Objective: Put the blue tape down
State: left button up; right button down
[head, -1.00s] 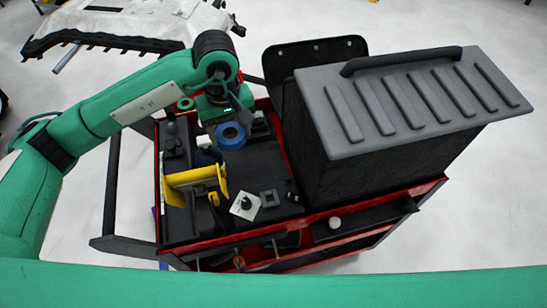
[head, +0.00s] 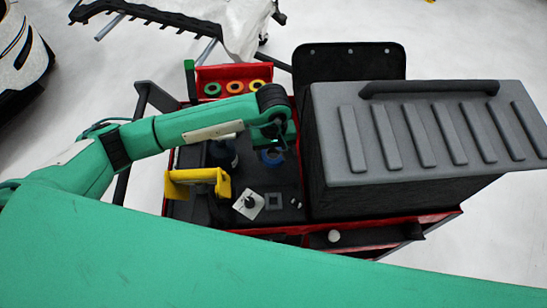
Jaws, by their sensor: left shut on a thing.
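The blue tape (head: 271,158) is a ring at the middle of the black cart top, just below my left wrist. My left gripper (head: 272,147) is shut on the blue tape; its fingers are mostly hidden under the wrist. I cannot tell whether the tape touches the cart top (head: 285,178). My right gripper is not in view.
A yellow tool (head: 196,182), a dark bottle (head: 223,154) and a white square piece (head: 248,205) are nearby. A big grey-lidded box (head: 430,125) fills the right side.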

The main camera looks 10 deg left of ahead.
aim_at(273, 162)
pick_arm(q)
jog(key=shift+f, duration=0.65)
notch_tip(273, 162, down, 4)
jog(key=shift+f+p, duration=0.1)
jog(key=shift+p, duration=0.4)
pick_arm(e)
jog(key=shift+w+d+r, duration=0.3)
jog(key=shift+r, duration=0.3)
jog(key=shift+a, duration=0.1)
pick_arm(q)
jog(key=shift+f, duration=0.15)
jog(key=o, duration=1)
jog(key=shift+c, duration=0.2)
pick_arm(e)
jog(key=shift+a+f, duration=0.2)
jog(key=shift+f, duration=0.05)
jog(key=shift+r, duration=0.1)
